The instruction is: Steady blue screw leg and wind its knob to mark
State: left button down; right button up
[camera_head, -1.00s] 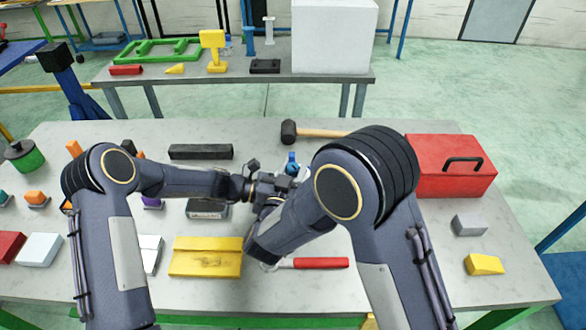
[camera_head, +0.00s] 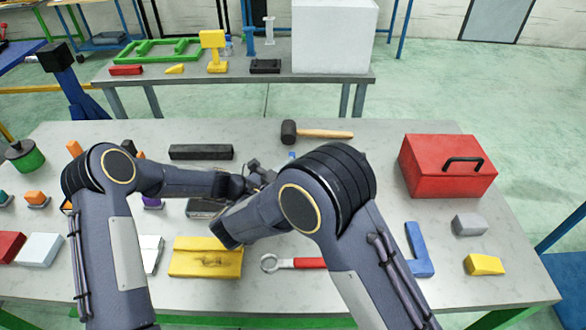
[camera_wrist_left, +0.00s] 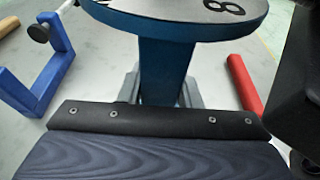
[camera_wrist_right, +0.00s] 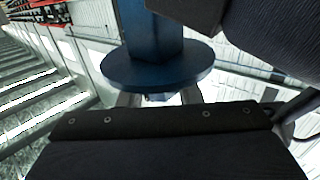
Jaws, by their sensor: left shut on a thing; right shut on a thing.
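The blue screw leg shows in the left wrist view as a blue post (camera_wrist_left: 165,70) under a round disc (camera_wrist_left: 195,12) with a dark "8" on its pale face. My left gripper (camera_wrist_left: 160,92) is shut on the post. In the right wrist view the post (camera_wrist_right: 148,30) ends at the blue disc (camera_wrist_right: 155,72). My right gripper (camera_wrist_right: 158,98) is shut at the far side of that disc, on what appears to be the knob, mostly hidden. In the head view my left gripper (camera_head: 262,172) is partly visible; my right arm hides the right gripper and the leg.
A red-handled wrench (camera_head: 300,263) and a yellow block (camera_head: 205,262) lie close in front. A mallet (camera_head: 320,133) and black bar (camera_head: 200,152) lie behind. A red toolbox (camera_head: 447,170) stands right, with a blue bracket (camera_head: 418,252) nearer. Free table lies between mallet and toolbox.

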jog(key=shift+a+f, duration=0.1)
jog(key=shift+f, duration=0.25)
jog(key=o, duration=0.7)
jog(key=shift+o, duration=1.3)
jog(key=shift+r, duration=0.15)
jog(key=v, duration=1.2)
jog(key=shift+r, duration=0.1)
